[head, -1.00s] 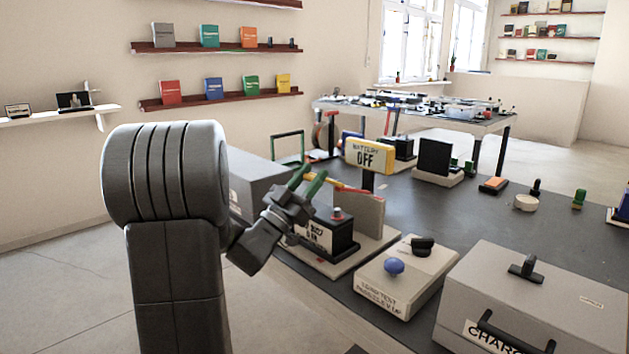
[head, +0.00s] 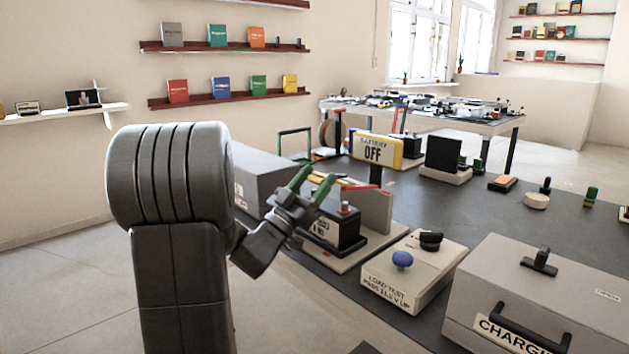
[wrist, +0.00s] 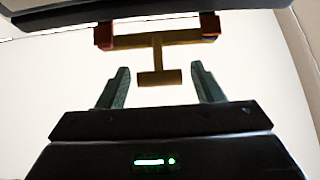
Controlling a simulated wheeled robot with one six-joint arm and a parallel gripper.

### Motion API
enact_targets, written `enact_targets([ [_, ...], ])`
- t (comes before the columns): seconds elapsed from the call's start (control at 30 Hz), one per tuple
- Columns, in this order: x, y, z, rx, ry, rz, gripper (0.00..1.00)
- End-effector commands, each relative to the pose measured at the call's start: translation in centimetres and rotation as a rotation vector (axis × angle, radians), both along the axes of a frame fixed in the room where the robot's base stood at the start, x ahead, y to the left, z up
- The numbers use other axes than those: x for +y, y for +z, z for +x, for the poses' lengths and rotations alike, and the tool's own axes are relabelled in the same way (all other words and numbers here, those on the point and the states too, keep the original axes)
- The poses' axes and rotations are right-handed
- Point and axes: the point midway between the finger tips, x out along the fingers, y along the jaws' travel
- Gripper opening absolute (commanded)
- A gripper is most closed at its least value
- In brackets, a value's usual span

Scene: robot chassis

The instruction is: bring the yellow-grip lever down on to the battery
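The yellow lever (head: 346,182) with red parts is raised above the black battery (head: 349,230), which stands on a pale base at the table's near edge. In the wrist view the lever's yellow T-shaped grip (wrist: 157,62) hangs from a crossbar with red ends. My gripper (head: 311,184) is beside the lever, on its left in the head view, with green fingers apart. In the wrist view my gripper's fingers (wrist: 163,84) stand open on either side of the T's end, with gaps on both sides. My gripper partly hides the battery's left side.
A yellow sign reading BATTERY OFF (head: 386,150) stands behind the lever. A load-test box (head: 412,273) with a blue knob is to the right, then a grey charging case (head: 540,296). A grey box (head: 253,179) is behind my gripper.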

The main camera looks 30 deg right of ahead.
Motion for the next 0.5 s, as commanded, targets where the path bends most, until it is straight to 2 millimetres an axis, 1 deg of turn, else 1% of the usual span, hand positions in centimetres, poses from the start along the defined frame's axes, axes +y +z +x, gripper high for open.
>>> enact_targets([
  [0.27,0.1,0.0,0.0,-0.001,0.001,-0.002,0.6],
  [0.37,0.8,-0.5,-0.1,0.0,0.002,-0.001,0.6],
  [0.5,2.7,-2.0,-0.7,0.003,0.004,-0.001,0.6],
])
